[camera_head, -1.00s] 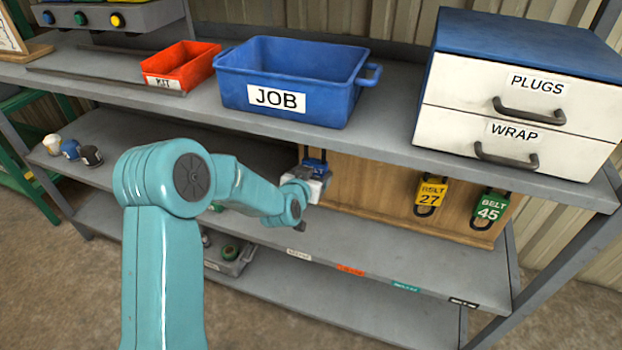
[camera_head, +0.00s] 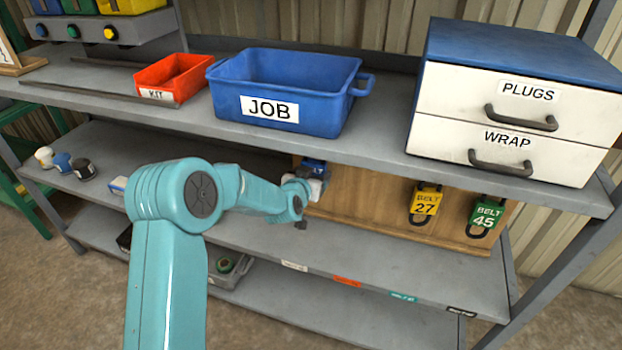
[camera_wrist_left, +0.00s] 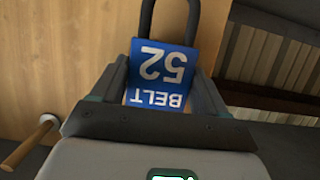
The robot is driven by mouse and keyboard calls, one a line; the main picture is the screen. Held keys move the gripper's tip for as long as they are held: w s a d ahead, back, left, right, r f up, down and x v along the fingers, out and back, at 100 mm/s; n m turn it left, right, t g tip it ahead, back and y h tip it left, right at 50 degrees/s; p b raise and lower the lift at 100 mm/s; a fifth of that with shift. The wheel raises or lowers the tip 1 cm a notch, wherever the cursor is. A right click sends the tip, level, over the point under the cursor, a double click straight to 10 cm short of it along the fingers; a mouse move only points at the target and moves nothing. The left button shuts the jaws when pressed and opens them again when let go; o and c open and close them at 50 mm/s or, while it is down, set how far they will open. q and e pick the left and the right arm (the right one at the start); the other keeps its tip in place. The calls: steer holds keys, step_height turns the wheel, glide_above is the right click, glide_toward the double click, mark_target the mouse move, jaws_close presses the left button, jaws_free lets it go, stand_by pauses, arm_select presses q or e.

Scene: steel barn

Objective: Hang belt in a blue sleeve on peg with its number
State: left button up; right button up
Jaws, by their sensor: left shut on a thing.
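The belt in a blue sleeve (camera_wrist_left: 160,75) shows in the left wrist view, upside down, with "BELT 52" in white and a dark loop beyond it. My left gripper (camera_wrist_left: 165,100) is shut on it. In the head view the blue sleeve (camera_head: 315,166) is partly hidden behind my left gripper (camera_head: 316,183), in front of the left part of the wooden peg board (camera_head: 370,200). A bare wooden peg (camera_wrist_left: 30,140) sticks out at lower left in the wrist view; no number on it is visible. My right gripper is not in view.
A yellow belt 27 (camera_head: 425,203) and a green belt 45 (camera_head: 486,217) hang on the board's right part. The upper shelf holds a blue JOB bin (camera_head: 335,110), a red KIT tray (camera_head: 185,78) and a drawer unit (camera_head: 470,90) above the board.

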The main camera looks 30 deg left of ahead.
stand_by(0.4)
arm_select(q)
steer(key=shift+b, duration=0.3)
steer(key=shift+f, duration=0.1)
steer(key=shift+f+b, duration=0.4)
steer(key=shift+b, duration=0.25)
steer(key=o, duration=1.1)
steer(key=shift+s, duration=0.1)
steer(key=v, duration=1.6)
